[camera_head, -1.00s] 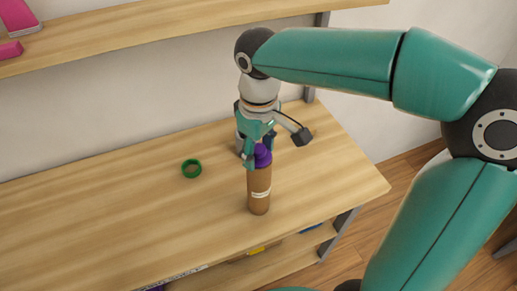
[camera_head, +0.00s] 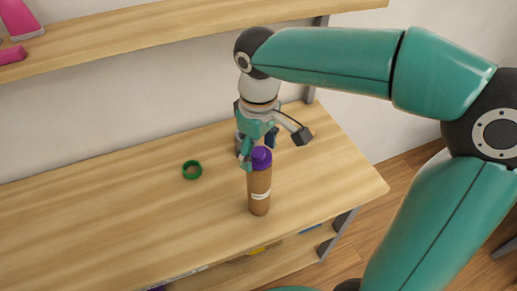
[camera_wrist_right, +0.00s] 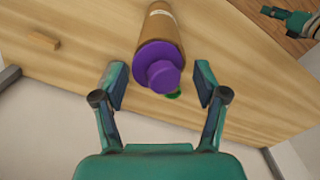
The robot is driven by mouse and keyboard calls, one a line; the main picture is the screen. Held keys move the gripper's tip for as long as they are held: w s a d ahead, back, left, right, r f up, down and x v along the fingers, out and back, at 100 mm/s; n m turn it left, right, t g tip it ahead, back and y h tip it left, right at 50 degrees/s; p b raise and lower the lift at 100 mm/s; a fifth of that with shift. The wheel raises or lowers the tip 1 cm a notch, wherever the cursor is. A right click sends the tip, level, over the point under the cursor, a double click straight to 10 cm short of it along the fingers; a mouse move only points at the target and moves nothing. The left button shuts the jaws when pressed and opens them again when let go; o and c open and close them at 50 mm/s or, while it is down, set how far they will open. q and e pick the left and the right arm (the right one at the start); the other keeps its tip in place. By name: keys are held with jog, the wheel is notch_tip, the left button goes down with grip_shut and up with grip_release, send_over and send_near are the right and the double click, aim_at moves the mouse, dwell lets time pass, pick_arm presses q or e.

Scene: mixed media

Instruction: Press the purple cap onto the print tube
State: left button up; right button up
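The brown print tube (camera_head: 259,195) stands upright on the wooden table, with a white label round its middle. The purple cap (camera_head: 261,158) sits on its top end. Whether the cap is fully seated cannot be told. My right gripper (camera_head: 257,152) is open, just behind and above the cap in the head view. In the right wrist view the cap (camera_wrist_right: 160,67) lies between and beyond the spread fingers, with a gap on both sides. A teal and dark arm end, probably my left gripper (camera_wrist_right: 279,14), shows small at that view's upper right; its fingers are unclear.
A green ring (camera_head: 192,170) lies on the table left of the tube. A small wooden block (camera_wrist_right: 43,43) shows in the wrist view. A shelf (camera_head: 150,33) with pink objects runs above the table along the wall. The table's left part is clear.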

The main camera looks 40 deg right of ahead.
aim_at(259, 149)
jog(key=shift+o, duration=0.3)
notch_tip(259, 149, up, 5)
jog(key=p, duration=0.4)
jog(key=shift+r, duration=0.1)
notch_tip(259, 149, up, 12)
dwell(0.8)
